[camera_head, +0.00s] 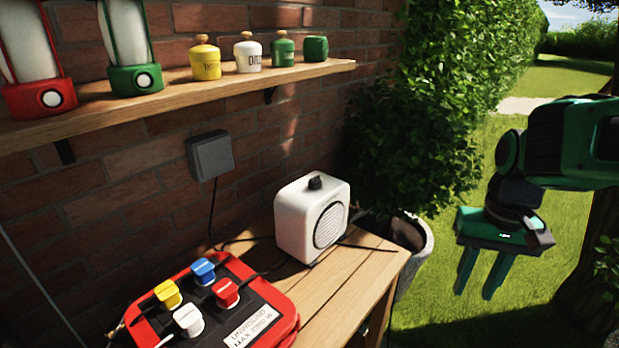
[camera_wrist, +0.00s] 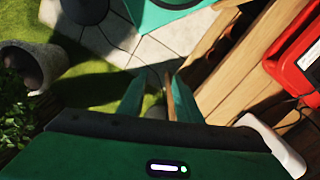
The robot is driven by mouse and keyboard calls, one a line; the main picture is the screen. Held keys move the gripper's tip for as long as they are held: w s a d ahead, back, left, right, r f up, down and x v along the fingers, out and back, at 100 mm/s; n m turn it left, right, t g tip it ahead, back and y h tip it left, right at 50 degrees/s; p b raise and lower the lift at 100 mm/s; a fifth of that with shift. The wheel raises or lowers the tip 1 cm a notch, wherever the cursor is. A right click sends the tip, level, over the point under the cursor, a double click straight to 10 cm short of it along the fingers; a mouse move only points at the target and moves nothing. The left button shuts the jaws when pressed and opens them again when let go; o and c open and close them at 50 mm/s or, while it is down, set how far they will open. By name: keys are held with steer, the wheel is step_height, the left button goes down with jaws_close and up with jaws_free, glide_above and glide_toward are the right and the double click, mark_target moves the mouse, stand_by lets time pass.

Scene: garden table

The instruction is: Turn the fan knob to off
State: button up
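The fan (camera_head: 294,222) is a white box with rounded edges and a round grille on its front. It stands near the right end of the wooden table. Its black knob (camera_head: 316,183) sits on top; which setting it points to is too small to tell. My gripper (camera_head: 474,294) hangs to the right of the table over the grass, fingers down, well apart from the fan. It is open with nothing between its fingers. The wrist view shows both fingers (camera_wrist: 158,92) apart, and a white rounded body (camera_wrist: 270,142), likely the fan, at lower right. The knob is not visible there.
A red power box (camera_head: 285,306) with several coloured plugs stands left of the fan on the table (camera_head: 345,288). Cables run beside the fan. A shelf (camera_head: 185,88) with lanterns and jars hangs above. A planter (camera_head: 412,240) with a bush stands behind the table's right end.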

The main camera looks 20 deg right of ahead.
steer(key=shift+o, duration=2.3)
steer(key=shift+w+d+r, duration=0.15)
steer(key=shift+w+r, duration=0.15)
steer(key=shift+r, duration=0.2)
steer(key=shift+w+d+r, duration=0.1)
steer(key=shift+w+r, duration=0.15)
steer(key=shift+r, duration=0.2)
steer(key=n+t, duration=0.4)
steer(key=t, duration=0.1)
glide_toward(315, 178)
steer(key=shift+h, duration=0.5)
steer(key=x, duration=0.9)
steer(key=shift+w+a+f, duration=0.1)
steer(key=shift+a, duration=0.35)
